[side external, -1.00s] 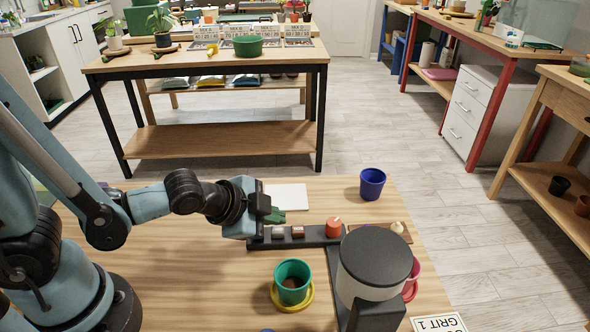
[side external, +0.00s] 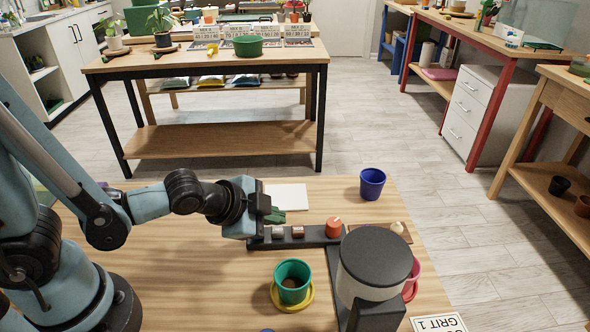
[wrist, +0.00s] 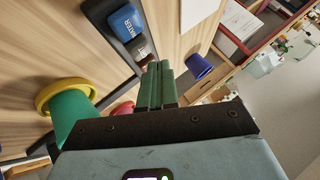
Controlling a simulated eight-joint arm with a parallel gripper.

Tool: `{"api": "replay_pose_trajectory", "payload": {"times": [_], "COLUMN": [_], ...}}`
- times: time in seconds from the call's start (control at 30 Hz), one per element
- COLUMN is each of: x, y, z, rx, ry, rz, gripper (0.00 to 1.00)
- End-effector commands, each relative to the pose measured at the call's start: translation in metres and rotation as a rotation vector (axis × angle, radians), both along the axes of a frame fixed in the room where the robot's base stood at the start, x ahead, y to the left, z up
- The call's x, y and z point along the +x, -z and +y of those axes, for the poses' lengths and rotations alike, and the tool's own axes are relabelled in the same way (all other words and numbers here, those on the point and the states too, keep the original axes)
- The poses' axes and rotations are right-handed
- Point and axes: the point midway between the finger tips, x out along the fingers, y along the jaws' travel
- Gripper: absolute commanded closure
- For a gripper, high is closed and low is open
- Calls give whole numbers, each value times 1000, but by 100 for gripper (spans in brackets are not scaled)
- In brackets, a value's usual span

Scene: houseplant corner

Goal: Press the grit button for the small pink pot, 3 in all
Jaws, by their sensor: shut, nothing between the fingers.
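The small pink pot (side external: 413,279) is mostly hidden behind the dark-lidded dispenser (side external: 375,262) in the side view; a sliver of a pink-red thing (wrist: 122,108) shows in the wrist view. A dark button strip (side external: 262,243) runs left from the dispenser and carries a greyish button (side external: 278,232), a brownish button (side external: 298,232) and a red-orange knob (side external: 333,228). In the wrist view a blue button (wrist: 127,22) reads WATER. My gripper (side external: 274,215) is shut and empty, its green fingers (wrist: 159,84) above or beside the strip's left end; contact cannot be told.
A green pot (side external: 292,283) stands on a yellow saucer (side external: 275,300) in front of the strip. A blue pot (side external: 372,183) stands behind it. A white sheet (side external: 288,196) lies near my gripper.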

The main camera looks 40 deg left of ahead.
Motion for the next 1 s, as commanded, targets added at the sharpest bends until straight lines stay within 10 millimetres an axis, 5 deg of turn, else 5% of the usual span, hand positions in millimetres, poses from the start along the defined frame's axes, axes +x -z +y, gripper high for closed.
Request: {"api": "replay_pose_trajectory", "payload": {"times": [1.0], "x": [0], "y": [-50], "z": [0], "rx": [0], "ry": [0], "rz": [0], "gripper": [100]}}
